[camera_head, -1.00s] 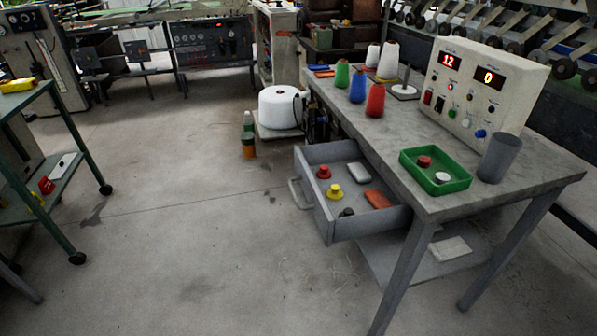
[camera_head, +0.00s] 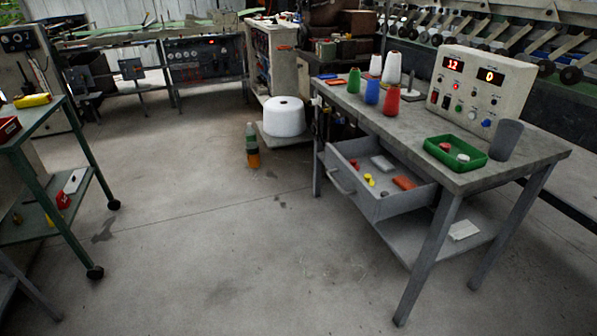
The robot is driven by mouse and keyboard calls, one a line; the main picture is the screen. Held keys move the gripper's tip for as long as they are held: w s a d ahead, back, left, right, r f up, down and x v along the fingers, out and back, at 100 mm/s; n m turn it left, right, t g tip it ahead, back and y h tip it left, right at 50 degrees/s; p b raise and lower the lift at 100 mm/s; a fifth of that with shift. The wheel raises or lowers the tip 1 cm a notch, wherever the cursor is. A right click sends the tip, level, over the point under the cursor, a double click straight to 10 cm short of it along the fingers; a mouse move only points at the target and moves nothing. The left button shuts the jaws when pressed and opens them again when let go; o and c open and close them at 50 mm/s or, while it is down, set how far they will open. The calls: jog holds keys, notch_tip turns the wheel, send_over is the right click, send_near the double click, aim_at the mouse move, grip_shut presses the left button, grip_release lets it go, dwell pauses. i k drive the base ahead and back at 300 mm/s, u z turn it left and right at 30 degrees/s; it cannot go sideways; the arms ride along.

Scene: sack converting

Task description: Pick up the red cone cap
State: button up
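A small red cap (camera_head: 354,164) lies in the open grey drawer (camera_head: 372,204) of the workbench, near its back left. A second small red cap (camera_head: 444,148) sits in the green tray (camera_head: 472,168) on the bench top, beside a white cap (camera_head: 463,158). I cannot tell which of the two red pieces is the cone cap. A red thread cone (camera_head: 391,101) stands upright on the bench. My gripper is not in view.
The drawer juts left from the workbench (camera_head: 426,122) and also holds a yellow cap (camera_head: 369,180), an orange block (camera_head: 404,183) and a white block (camera_head: 382,163). A grey cup (camera_head: 505,140) stands by the control box (camera_head: 480,90). Open floor lies left, up to a green cart (camera_head: 87,170).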

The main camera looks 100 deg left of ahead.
aim_at(353, 162)
jog(key=u, duration=3.35)
jog(key=i, duration=1)
